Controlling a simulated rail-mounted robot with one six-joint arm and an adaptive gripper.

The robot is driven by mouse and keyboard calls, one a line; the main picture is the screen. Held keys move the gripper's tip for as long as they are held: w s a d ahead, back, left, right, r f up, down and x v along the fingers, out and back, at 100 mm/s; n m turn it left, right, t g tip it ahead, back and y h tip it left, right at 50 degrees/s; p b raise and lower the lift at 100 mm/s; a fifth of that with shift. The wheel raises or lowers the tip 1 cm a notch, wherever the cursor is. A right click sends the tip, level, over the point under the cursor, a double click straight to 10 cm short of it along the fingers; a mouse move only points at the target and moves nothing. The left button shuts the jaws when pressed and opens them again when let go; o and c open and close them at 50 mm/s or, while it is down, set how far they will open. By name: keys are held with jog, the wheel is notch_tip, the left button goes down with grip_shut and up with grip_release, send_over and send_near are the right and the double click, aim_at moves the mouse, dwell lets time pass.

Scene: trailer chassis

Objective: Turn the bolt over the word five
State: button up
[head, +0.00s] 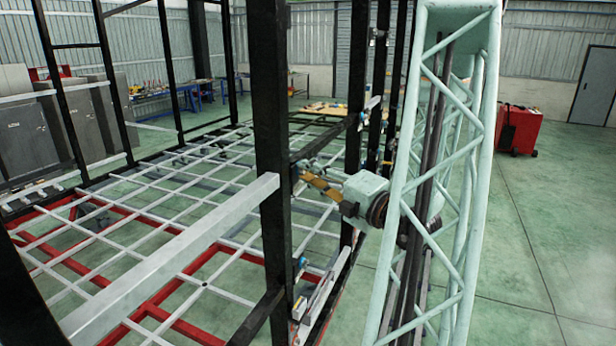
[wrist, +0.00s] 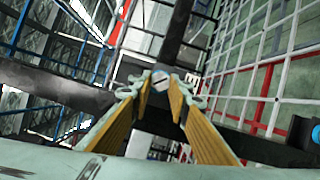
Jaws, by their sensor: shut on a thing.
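My gripper (head: 308,178) reaches left from my arm to the black frame, just behind the near black post (head: 271,120). In the wrist view its two tan-padded fingers (wrist: 160,90) converge on a round grey bolt head (wrist: 160,76) with a dark slanted slot. The fingers are shut on this bolt, one on each side. The bolt sits at a dark bar of the frame. In the head view the bolt cannot be made out. The word five is not legible in either view.
A pale grey beam (head: 180,262) runs across the frame at the left, over a white and red floor grid (head: 205,287). More black posts (head: 360,70) stand behind my gripper. A red cabinet (head: 520,130) stands far right, with clear green floor around it.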

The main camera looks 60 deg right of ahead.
jog(key=shift+d+r+m+g, duration=0.15)
jog(key=shift+m+g, duration=0.15)
jog(key=shift+m, duration=0.7)
jog(key=o, duration=0.9)
jog(key=shift+s, duration=0.2)
jog(key=shift+w, duration=0.1)
jog(key=shift+f+n+t, duration=0.2)
jog(key=shift+n+t, duration=0.2)
jog(key=shift+n, duration=0.8)
jog(key=shift+f+n+t+y+p, duration=0.1)
jog(key=shift+n+t+y+p, duration=0.25)
jog(key=shift+n+p, duration=0.7)
jog(key=shift+n+t+y+p, duration=0.15)
jog(key=shift+n+t+p, duration=0.4)
jog(key=shift+n, duration=1)
